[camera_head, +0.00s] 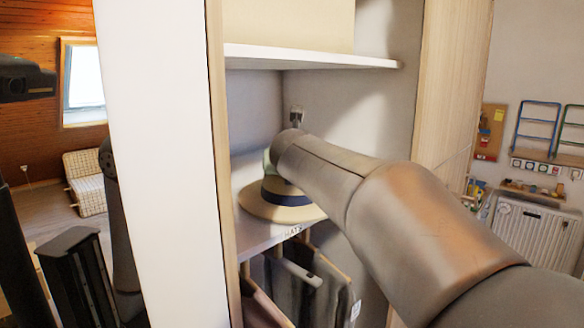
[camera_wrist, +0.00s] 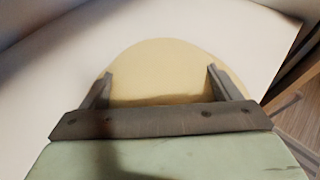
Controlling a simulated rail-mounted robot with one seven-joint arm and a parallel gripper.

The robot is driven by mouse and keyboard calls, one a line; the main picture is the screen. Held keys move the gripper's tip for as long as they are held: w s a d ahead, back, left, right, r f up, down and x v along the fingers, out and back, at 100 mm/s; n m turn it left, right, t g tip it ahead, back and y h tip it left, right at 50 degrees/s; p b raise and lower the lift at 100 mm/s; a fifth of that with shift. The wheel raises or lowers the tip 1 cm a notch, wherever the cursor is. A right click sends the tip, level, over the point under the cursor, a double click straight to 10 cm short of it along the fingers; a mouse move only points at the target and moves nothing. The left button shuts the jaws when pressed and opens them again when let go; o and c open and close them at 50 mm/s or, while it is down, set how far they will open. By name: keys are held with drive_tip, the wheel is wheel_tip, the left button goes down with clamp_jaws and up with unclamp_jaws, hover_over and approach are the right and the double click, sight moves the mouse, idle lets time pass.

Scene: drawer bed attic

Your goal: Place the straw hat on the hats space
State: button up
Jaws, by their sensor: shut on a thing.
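The straw hat (camera_head: 262,207), pale with a dark blue band, is at the shelf marked HATS (camera_head: 262,238) inside the open wardrobe. Its brim appears level and close to the shelf surface; I cannot tell whether it fully rests there. In the wrist view the hat (camera_wrist: 165,62) shows as a pale yellow round form between the two fingers of my gripper (camera_wrist: 160,82). My gripper is shut on the hat. In the head view my arm covers the right part of the hat, and the fingertips are hidden.
A white upper shelf (camera_head: 310,57) is above my arm. Clothes (camera_head: 312,285) hang below the hat shelf. The wardrobe's white side panel (camera_head: 160,170) stands at left and a wooden side (camera_head: 450,80) at right. The shelf surface (camera_wrist: 50,80) around the hat looks clear in the wrist view.

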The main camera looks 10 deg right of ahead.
drive_tip(key=o, duration=1)
drive_tip(key=shift+f, duration=0.15)
drive_tip(key=shift+c, duration=0.2)
drive_tip(key=shift+r, duration=0.25)
drive_tip(key=b+v, duration=0.2)
drive_tip(key=v, duration=1)
